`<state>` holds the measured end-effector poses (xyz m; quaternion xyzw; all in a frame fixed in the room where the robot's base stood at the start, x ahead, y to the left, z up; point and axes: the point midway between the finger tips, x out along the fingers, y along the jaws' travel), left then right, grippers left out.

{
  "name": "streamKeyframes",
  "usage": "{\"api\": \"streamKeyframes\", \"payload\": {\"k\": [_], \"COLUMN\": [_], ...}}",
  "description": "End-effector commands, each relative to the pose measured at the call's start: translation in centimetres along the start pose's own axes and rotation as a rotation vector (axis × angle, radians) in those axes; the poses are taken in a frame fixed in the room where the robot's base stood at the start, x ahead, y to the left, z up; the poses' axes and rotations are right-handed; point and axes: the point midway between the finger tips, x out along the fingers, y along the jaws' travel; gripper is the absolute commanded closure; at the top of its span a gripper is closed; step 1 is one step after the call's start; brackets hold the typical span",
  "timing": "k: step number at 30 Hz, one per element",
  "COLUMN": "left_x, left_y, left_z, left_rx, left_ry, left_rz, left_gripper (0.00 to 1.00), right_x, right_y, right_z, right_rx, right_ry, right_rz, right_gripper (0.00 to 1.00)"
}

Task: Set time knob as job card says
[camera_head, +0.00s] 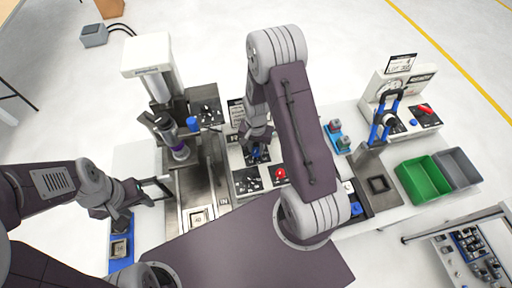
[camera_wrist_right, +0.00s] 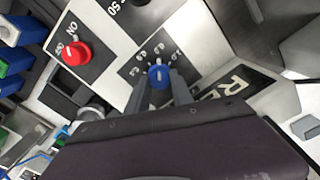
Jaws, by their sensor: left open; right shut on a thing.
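A blue knob (camera_wrist_right: 158,75) sits on a dark dial with white numerals on a white panel in the right wrist view. My right gripper (camera_wrist_right: 160,88) is shut on it, one finger on each side. In the head view this gripper (camera_head: 257,148) is over the panel, and my arm hides part of it. The dial marks are too small to read surely. My left gripper (camera_head: 160,190) is open and empty at the left, above the bench. I cannot tell which printed card is the job card.
A red knob (camera_wrist_right: 75,53) sits beside the dial. A press-like machine (camera_head: 160,75) stands to the left. Green (camera_head: 422,182) and grey (camera_head: 458,168) bins stand at the right. A second device with a red lever (camera_head: 426,109) is at the far right.

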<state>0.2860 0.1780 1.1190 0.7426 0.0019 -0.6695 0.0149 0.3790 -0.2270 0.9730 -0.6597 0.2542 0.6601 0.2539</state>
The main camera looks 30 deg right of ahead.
Motion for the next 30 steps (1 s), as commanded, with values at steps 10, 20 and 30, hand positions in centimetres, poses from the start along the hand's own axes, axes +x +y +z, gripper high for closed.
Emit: {"api": "streamKeyframes", "payload": {"k": [10, 20, 30], "left_x": [-0.01, -0.01, 0.14], "left_y": [0.00, 0.00, 0.00], "left_z": [0.00, 0.00, 0.02], "left_rx": [0.000, 0.000, 0.000], "left_ry": [0.000, 0.000, 0.000], "left_rz": [0.000, 0.000, 0.000], "left_gripper": [0.51, 0.51, 0.51], "right_x": [-0.07, -0.07, -0.53], "right_y": [-0.04, -0.04, -0.08], "right_z": [-0.08, -0.08, -0.13], "right_rx": [0.026, 0.025, 0.025], "right_ry": [0.002, 0.002, 0.004], "right_rz": [-0.001, -0.001, -0.003], "right_gripper": [1.00, 0.51, 0.51]}}
